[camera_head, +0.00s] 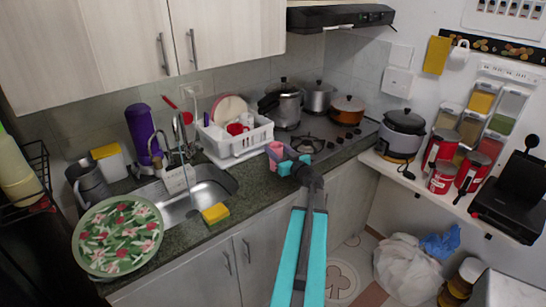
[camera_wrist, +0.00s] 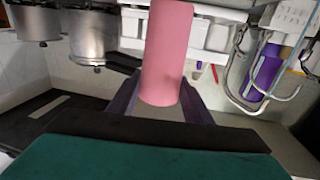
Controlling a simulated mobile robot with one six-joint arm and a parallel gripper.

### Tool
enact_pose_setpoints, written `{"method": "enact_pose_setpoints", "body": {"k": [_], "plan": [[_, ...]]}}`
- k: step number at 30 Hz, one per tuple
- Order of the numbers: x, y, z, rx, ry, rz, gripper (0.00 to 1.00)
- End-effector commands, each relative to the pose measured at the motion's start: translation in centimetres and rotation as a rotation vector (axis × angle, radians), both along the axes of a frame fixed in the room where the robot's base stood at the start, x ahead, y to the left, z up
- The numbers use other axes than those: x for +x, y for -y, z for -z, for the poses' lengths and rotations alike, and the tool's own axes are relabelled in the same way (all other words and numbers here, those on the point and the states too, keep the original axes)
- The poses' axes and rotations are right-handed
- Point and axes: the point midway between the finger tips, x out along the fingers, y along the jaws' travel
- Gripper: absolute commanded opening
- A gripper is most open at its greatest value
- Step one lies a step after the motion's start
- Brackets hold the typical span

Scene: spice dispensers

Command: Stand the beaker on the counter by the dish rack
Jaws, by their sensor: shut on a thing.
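A pink beaker (camera_head: 275,151) is between the fingers of my gripper (camera_head: 288,163), just right of the white dish rack (camera_head: 238,146) over the dark counter (camera_head: 262,185). In the wrist view the pink beaker (camera_wrist: 167,50) sits between the two dark fingers of my gripper (camera_wrist: 158,102), which is shut on it. The white rack (camera_wrist: 220,35) shows behind it there. My gripper hides part of the beaker in the head view. I cannot tell whether its base touches the counter.
The stove (camera_head: 318,143) with several pots lies to the right of the rack. The sink (camera_head: 195,195) with its faucet is to the left, with a yellow sponge (camera_head: 215,213) at its front. A floral plate (camera_head: 118,236) is at far left. Some counter in front of the rack is clear.

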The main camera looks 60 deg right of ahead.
Motion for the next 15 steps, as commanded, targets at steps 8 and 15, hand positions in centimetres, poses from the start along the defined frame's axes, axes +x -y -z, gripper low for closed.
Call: {"method": "enact_pose_setpoints", "body": {"k": [8, 15], "plan": [[-0.06, 0.1, -0.05, 0.0, 0.0, 0.001, 0.23], [0.04, 0.94, 0.15, 0.0, 0.001, 0.004, 0.23]]}}
